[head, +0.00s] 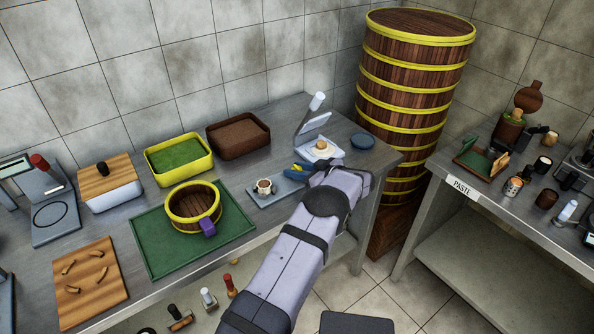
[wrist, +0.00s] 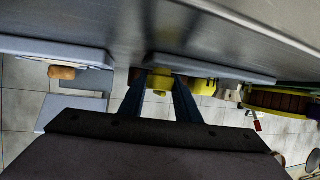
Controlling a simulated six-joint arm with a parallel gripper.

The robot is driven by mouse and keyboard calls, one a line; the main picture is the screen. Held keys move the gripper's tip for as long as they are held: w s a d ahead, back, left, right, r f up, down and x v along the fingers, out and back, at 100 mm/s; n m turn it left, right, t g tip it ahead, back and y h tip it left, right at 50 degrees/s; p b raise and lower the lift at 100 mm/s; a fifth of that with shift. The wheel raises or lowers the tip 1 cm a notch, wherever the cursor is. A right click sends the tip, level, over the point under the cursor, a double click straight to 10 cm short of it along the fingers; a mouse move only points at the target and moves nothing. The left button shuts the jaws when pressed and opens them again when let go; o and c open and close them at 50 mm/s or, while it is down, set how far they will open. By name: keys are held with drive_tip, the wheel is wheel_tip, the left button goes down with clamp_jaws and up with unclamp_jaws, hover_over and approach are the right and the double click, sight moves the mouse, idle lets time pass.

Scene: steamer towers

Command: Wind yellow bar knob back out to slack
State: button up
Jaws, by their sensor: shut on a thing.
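The yellow bar knob (wrist: 159,85) sits between the two dark blue fingers of my gripper (wrist: 160,90) in the wrist view, and the fingers are shut on it. In the head view a small yellow part (head: 301,168) shows beside my gripper (head: 297,176), at the right end of the grey-blue plate (head: 275,193). My wrist hides much of it, and how far the knob is wound cannot be told.
A lidded press (head: 318,146) and a blue dish (head: 362,142) are behind my gripper. A yellow-banded steamer tower (head: 415,75) rises close on the right. A banded tub (head: 193,206) stands left on a green mat (head: 150,250).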

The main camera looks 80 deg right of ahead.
sight(296, 169)
drive_tip(key=o, duration=1)
drive_tip(key=shift+r, duration=0.1)
drive_tip(key=shift+o, duration=0.2)
drive_tip(key=shift+r, duration=0.1)
wheel_tip(296, 169, up, 10)
drive_tip(key=shift+w+f+b, duration=0.1)
drive_tip(key=shift+b, duration=0.85)
